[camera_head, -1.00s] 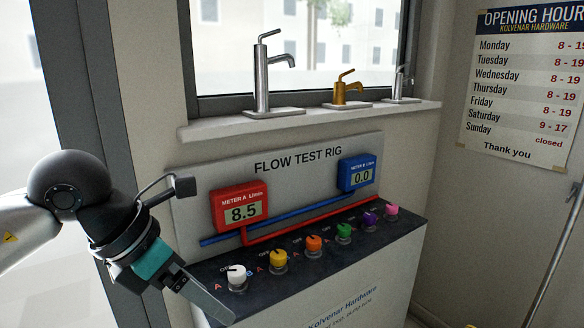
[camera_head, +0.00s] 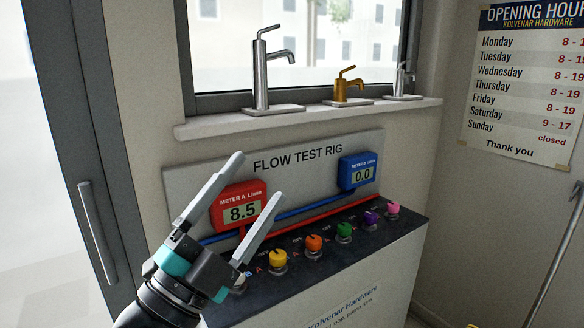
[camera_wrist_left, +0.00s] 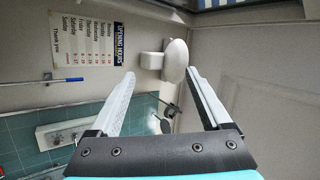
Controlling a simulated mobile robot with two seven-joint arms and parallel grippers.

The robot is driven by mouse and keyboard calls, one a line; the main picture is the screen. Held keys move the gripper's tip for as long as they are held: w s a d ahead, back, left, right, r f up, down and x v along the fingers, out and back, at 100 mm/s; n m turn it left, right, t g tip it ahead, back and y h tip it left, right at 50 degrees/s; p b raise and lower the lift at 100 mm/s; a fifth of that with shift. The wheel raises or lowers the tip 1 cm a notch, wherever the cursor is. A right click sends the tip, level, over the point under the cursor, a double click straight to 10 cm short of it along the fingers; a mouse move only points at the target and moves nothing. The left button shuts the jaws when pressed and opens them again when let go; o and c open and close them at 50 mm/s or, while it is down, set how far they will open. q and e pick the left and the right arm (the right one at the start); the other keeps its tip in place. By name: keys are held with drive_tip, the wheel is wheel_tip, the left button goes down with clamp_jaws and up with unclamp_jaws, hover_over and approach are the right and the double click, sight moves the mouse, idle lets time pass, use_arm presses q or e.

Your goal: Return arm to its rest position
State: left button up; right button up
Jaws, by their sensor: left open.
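My left gripper (camera_head: 259,174) is raised in front of the left part of the flow test rig (camera_head: 300,158). Its two grey fingers point up and to the right, spread apart with nothing between them. In the head view they overlap the red meter A (camera_head: 241,213), which reads 8.5. In the left wrist view the open fingers (camera_wrist_left: 161,73) frame a far wall. The gripper hides the leftmost knob area. The yellow knob (camera_head: 278,258) shows just right of it. My right gripper is not in view.
The rig also has a blue meter B (camera_head: 357,174), reading 0.0, and orange (camera_head: 314,243), green (camera_head: 344,230), purple (camera_head: 370,217) and pink (camera_head: 393,207) knobs. Taps stand on the window sill (camera_head: 310,118) above. An opening hours sign (camera_head: 522,85) hangs at right.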

use_arm(q)
drive_tip(key=w+a+f+n+y, duration=0.3)
drive_tip(key=a+f+n+y, duration=0.5)
drive_tip(key=f+n+y, duration=0.45)
drive_tip(key=s+a+f+n+g+y, duration=0.2)
drive_tip(key=s+f+n+g, duration=0.15)
drive_tip(key=f, duration=0.45)
drive_tip(key=s+a+f+n+g+y, duration=0.1)
drive_tip(key=s+a+f+n+g, duration=0.1)
drive_tip(key=f+g, duration=0.35)
drive_tip(key=s+d+f+n+g, duration=0.1)
drive_tip(key=s+f+g, duration=0.6)
drive_tip(key=s+f, duration=0.85)
drive_tip(key=s+f+g, duration=0.1)
drive_tip(key=s+f, duration=0.1)
drive_tip(key=f, duration=0.8)
drive_tip(key=s+f+g, duration=0.1)
drive_tip(key=s+f, duration=0.1)
drive_tip(key=f, duration=0.9)
drive_tip(key=s+a+f, duration=0.2)
drive_tip(key=s+f, duration=1.1)
drive_tip(key=s, duration=0.2)
drive_tip(key=shift+a+f+g, duration=0.3)
drive_tip(key=shift+a+g, duration=0.05)
drive_tip(key=shift+g, duration=0.05)
